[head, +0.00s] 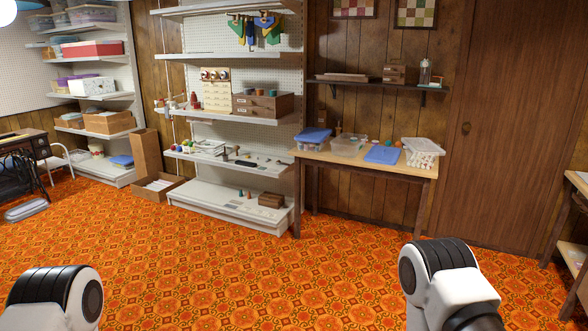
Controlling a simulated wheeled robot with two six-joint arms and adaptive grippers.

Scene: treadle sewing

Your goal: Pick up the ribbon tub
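Several plastic tubs stand on a wooden side table (400,172) against the panelled wall, well ahead of me. One tub (312,143) at the left has a blue lid on it. Next to it is an open clear tub (348,147), with a flat blue lid (383,154) lying to its right. Another open tub (422,150) at the right end is heaped with pale rounded items. I cannot tell at this distance which tub holds ribbon. Only upper parts of my two arms show at the bottom edge; both grippers are out of view.
White shelving (240,210) with boxes and sewing goods stands left of the table. A wall shelf (372,84) hangs above the table. The orange patterned carpet (240,275) before me is clear.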

